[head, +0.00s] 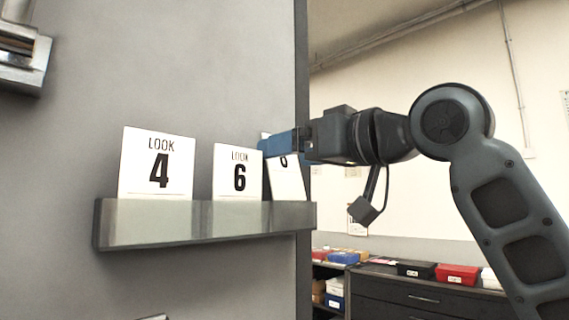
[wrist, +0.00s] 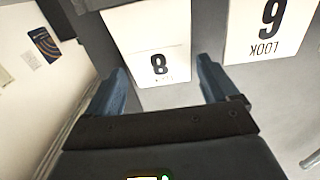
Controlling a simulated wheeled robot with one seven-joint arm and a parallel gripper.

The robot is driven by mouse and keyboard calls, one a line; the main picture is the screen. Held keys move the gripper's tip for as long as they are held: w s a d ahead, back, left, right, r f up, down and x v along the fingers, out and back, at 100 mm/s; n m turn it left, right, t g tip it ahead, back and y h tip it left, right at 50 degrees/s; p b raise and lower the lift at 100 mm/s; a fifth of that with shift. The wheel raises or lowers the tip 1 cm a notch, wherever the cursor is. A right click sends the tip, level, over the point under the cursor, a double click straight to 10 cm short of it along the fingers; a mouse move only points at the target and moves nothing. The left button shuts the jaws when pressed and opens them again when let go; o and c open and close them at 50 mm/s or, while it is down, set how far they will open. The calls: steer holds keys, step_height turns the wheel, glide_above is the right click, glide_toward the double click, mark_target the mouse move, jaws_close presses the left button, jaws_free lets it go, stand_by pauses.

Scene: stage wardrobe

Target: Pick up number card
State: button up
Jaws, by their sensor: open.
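Three white number cards stand in a clear ledge (head: 150,224) on a grey panel. The "LOOK 4" card (head: 158,163) is at the left and the "LOOK 6" card (head: 238,171) is in the middle. The card with an 8 (head: 287,181) is at the right, tilted and partly hidden behind my gripper (head: 263,147). In the wrist view, my gripper (wrist: 162,82) is open, with blue fingers on either side of the upper edge of the 8 card (wrist: 150,35). I cannot tell whether they touch it. The 6 card (wrist: 260,28) shows upside down beside it.
A dark drawer cabinet (head: 420,290) with red (head: 457,275) and black boxes (head: 416,269) stands at lower right.

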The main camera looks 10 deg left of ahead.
steer(key=shift+w+a, duration=0.15)
steer(key=shift+c, duration=0.5)
steer(key=c, duration=0.8)
steer(key=r, duration=0.7)
steer(key=shift+s+d+b, duration=0.25)
steer(key=shift+s+b, duration=0.05)
steer(key=b+v, duration=0.2)
steer(key=v, duration=1.7)
steer(key=shift+s+d, duration=0.1)
steer(key=shift+d, duration=0.05)
